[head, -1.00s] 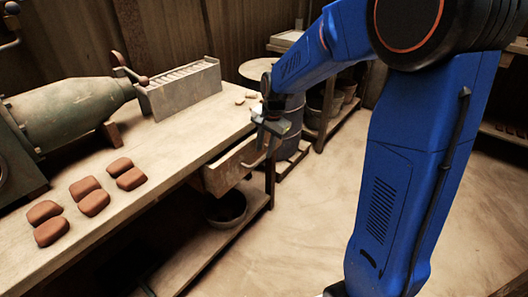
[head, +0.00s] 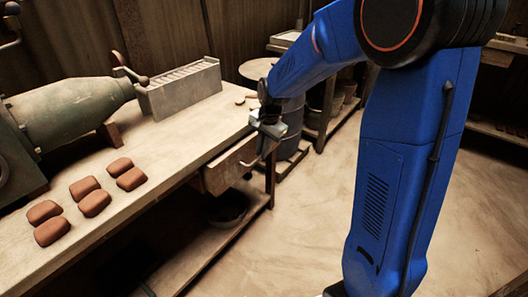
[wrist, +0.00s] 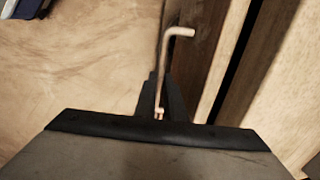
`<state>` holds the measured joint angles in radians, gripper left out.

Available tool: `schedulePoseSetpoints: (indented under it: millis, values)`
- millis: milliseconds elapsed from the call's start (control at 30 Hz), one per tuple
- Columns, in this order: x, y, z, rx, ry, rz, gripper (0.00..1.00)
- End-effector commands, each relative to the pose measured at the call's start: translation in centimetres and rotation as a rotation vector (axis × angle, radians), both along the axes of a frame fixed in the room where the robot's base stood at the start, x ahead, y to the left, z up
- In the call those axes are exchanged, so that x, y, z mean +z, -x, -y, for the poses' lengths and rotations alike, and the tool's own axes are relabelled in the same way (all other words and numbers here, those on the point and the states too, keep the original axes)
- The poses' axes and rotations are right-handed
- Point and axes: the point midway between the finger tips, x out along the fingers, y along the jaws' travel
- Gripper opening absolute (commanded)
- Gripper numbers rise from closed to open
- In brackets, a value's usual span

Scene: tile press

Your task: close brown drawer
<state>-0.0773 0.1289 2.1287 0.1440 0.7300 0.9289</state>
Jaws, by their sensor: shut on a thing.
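The brown wooden drawer (head: 230,168) sits under the bench top and appears to stand out from the bench front. My gripper (head: 264,138) is at the drawer's far right end, just beyond the bench edge. In the wrist view, a thin bent metal handle (wrist: 179,33) runs down between my gripper's dark fingers (wrist: 160,104), beside wooden boards. The fingers are shut on the handle. Their exact contact is partly hidden by the gripper body.
The bench top (head: 170,150) holds several reddish-brown tiles (head: 95,203), a green machine (head: 75,112) and a grey slotted rack (head: 183,88). A bowl (head: 228,208) stands on the shelf below. A barrel (head: 290,125) is close behind my gripper. The floor (head: 305,225) at right is open.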

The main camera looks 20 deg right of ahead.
Motion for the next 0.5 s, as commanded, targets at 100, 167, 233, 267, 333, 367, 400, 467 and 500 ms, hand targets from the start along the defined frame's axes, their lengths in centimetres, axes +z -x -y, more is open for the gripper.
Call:
schedulePoseSetpoints:
  millis: [100, 167, 233, 267, 333, 367, 400, 467, 500]
  values:
    - [0.0, -1.5, -1.1, 0.001, -0.001, 0.002, 0.0]
    - [0.0, -2.2, -1.6, 0.002, -0.001, 0.002, 0.0]
    - [0.1, -2.9, -2.1, 0.002, -0.001, 0.003, 0.0]
    - [0.1, -3.0, -2.2, 0.002, -0.001, 0.003, 0.0]
    - [0.1, -3.1, -2.3, 0.0, -0.001, 0.004, 0.0]
    - [0.1, -3.1, -2.3, 0.0, -0.001, 0.004, 0.0]
    - [0.1, -3.2, -2.3, 0.0, -0.001, 0.005, 0.0]
    - [0.1, -3.2, -2.3, -0.001, -0.001, 0.007, 0.0]
    - [0.1, -3.2, -2.3, -0.001, -0.001, 0.007, 0.0]
